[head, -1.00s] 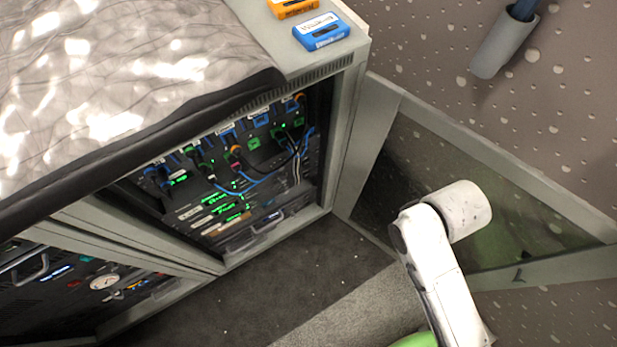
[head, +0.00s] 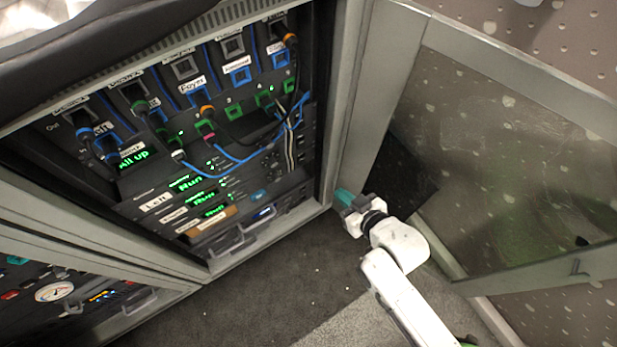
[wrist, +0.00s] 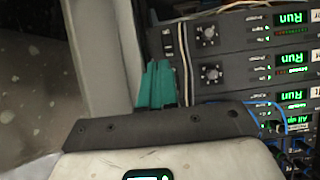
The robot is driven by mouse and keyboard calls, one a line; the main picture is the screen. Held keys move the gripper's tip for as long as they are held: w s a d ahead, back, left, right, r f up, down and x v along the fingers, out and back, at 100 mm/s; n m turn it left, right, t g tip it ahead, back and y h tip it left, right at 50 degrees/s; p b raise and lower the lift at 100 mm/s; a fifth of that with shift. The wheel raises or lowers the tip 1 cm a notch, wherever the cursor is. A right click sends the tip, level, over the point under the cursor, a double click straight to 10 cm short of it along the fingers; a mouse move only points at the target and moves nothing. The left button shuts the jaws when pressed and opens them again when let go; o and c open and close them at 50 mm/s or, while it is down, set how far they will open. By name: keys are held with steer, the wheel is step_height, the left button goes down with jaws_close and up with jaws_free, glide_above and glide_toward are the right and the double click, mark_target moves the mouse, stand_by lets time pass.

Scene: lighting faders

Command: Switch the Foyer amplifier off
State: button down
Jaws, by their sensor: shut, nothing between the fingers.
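The rack holds a stack of black amplifiers (head: 190,196) with green "Run" displays. One label reads "Left"; the labels below it are too small to read, so I cannot tell which amplifier is Foyer. A "Foyer" label (head: 193,86) sits on the patch row above. In the wrist view the amplifiers (wrist: 240,42) show round knobs and small dark switches (wrist: 168,40) at their near end. My gripper (head: 345,198), with teal fingers, is shut and empty. It is in front of the rack's right post, apart from the amplifiers. The fingers also show in the wrist view (wrist: 158,85).
The rack's glazed door (head: 510,150) stands open on the right. Blue and black cables (head: 235,158) hang across the rack front. A second rack with a gauge (head: 54,291) is at the lower left. The dark floor (head: 270,285) in front is clear.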

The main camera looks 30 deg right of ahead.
mark_target(303, 163)
steer(key=shift+w+a+f+t+y+b, duration=0.15)
steer(key=shift+a+f+t+b, duration=0.15)
steer(key=shift+f+t+b, duration=1)
steer(key=shift+s+a+f+t+y+b, duration=0.15)
steer(key=shift+a+f+t+b, duration=0.15)
steer(key=shift+f+t+b, duration=1)
steer(key=shift+w+f+g, duration=0.15)
steer(key=shift+g, duration=0.15)
steer(key=w+b, duration=0.1)
steer(key=w, duration=0.3)
steer(key=w+a+f+b, duration=0.1)
steer(key=w, duration=0.4)
steer(key=w+b, duration=0.2)
steer(key=w, duration=0.2)
steer(key=shift+w+a+f, duration=0.25)
steer(key=shift+w+f, duration=0.1)
steer(key=shift+w, duration=0.05)
